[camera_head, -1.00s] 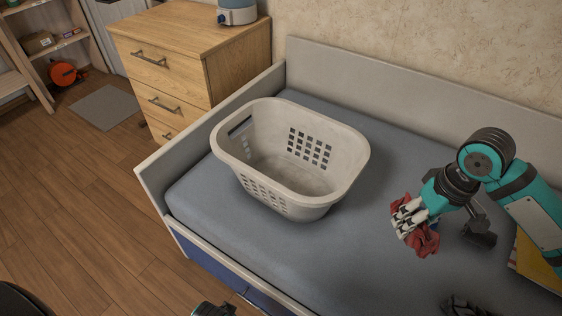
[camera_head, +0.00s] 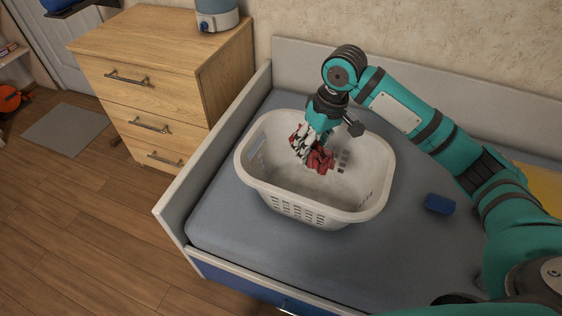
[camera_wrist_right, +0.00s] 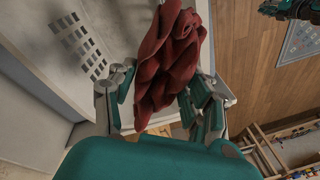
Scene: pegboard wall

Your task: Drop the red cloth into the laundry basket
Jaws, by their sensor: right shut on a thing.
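The white laundry basket (camera_head: 262,190) stands on the bed, with perforated sides and an open top. My right gripper (camera_head: 304,146) is over the basket's opening, near its far side. It is shut on the crumpled red cloth (camera_head: 321,161), which bunches out of the fingers within the basket's outline. In the right wrist view the red cloth (camera_wrist_right: 170,55) hangs between the fingers, with the basket's wall (camera_wrist_right: 75,45) at the left. A dark teal part at the top right of that view looks like my left gripper (camera_wrist_right: 285,8); its fingers are not clear.
A blue block (camera_head: 439,203) lies on the grey mattress (camera_head: 385,255) right of the basket. A yellow item (camera_head: 542,185) is partly hidden behind my right arm. The bed's raised back edge and a wooden dresser (camera_head: 165,75) stand close by.

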